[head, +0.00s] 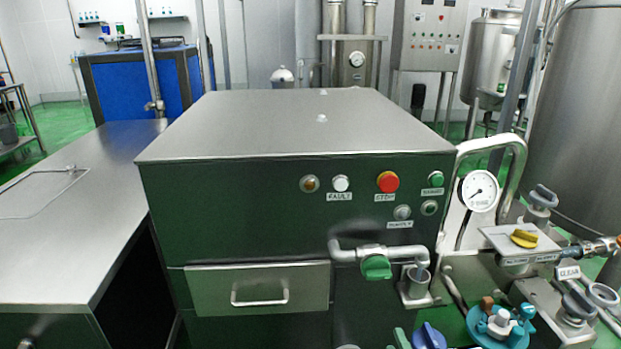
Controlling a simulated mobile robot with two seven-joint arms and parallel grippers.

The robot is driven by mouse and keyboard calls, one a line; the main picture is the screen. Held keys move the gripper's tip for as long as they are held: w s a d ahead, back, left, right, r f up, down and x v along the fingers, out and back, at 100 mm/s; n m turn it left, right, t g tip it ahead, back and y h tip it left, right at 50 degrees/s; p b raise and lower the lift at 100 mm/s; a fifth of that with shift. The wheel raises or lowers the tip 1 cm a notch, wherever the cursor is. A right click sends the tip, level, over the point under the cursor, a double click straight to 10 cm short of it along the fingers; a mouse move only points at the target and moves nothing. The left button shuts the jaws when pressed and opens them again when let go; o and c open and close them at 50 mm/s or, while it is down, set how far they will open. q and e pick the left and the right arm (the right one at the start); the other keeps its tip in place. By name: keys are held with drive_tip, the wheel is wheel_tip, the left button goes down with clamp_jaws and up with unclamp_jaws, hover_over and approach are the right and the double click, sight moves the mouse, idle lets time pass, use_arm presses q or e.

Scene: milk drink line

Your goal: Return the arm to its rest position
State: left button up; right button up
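Neither of my grippers shows in the head view, and I cannot make out either arm. A dark green machine cabinet (255,225) with a bare steel top (275,125) stands straight ahead. Its front has a red stop button (387,182), a white fault button (341,184) and a green button (436,179). A closed drawer (258,290) sits below.
A bare steel table (70,215) stands at the left. At the right are a pressure gauge (479,191), a yellow knob (524,238), a teal fitting (500,325) and a large tank (583,120). A blue knob (428,336) shows at the bottom edge.

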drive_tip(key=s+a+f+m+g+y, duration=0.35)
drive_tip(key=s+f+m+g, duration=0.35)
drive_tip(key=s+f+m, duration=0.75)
use_arm(q)
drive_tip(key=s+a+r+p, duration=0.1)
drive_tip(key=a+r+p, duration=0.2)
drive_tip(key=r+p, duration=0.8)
drive_tip(key=p, duration=0.4)
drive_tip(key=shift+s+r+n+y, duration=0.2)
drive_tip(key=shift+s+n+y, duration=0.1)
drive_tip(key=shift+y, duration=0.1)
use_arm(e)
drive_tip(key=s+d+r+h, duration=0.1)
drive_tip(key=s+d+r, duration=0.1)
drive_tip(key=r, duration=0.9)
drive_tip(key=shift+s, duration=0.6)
